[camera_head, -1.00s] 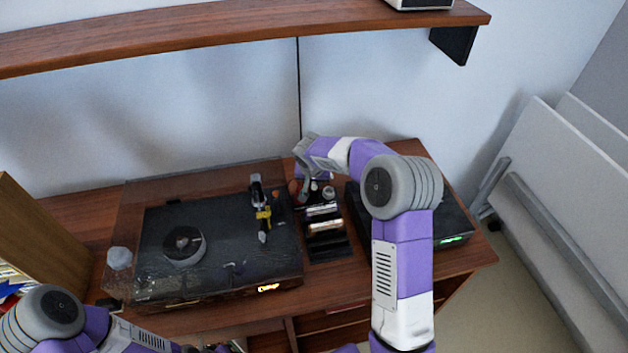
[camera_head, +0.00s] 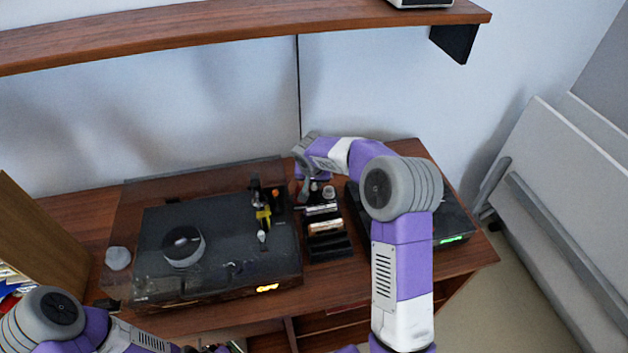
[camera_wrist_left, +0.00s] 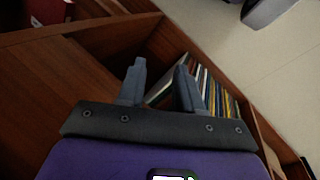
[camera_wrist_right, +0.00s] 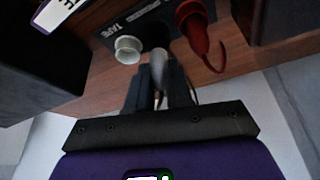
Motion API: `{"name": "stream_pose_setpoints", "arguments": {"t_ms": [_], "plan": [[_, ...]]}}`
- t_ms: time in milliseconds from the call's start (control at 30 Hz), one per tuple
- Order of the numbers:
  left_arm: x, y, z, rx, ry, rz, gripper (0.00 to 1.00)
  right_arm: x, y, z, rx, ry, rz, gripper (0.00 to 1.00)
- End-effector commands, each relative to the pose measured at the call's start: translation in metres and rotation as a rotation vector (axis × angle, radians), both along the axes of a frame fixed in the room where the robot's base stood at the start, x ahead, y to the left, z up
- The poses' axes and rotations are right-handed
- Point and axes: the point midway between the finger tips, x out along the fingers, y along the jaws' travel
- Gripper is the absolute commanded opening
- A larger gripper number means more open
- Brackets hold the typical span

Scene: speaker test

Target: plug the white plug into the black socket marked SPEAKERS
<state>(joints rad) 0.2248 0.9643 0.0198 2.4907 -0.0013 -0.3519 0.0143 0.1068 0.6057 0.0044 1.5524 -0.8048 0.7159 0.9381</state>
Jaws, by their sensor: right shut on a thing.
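In the right wrist view, my right gripper (camera_wrist_right: 160,82) is shut on a pale grey-white plug (camera_wrist_right: 158,66). The plug's front end points at a dark round opening (camera_wrist_right: 155,38) in a panel. I cannot tell whether its tip touches or enters it. The visible panel lettering seems to read TAPE; no SPEAKERS mark is legible. In the head view my right gripper (camera_head: 306,190) reaches down behind the small gear at the back of the cabinet, partly hidden. My left gripper (camera_wrist_left: 160,72) is open and empty in the left wrist view.
A white round connector (camera_wrist_right: 128,48) and a red plug with a red cable (camera_wrist_right: 194,28) flank the dark opening. A turntable (camera_head: 215,235) stands left on the cabinet; a black box with green lights (camera_head: 453,222) stands right. A shelf (camera_head: 240,28) hangs above.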

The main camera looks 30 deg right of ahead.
Motion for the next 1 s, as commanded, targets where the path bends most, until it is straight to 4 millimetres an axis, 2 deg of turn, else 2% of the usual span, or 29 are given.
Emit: {"name": "stream_pose_setpoints", "arguments": {"t_ms": [1000], "plan": [[0.0,0.0,-0.02,0.0,0.0,0.0,0.35,0.0,0.0,-0.022,0.0,0.0,0.001,0.0]]}}
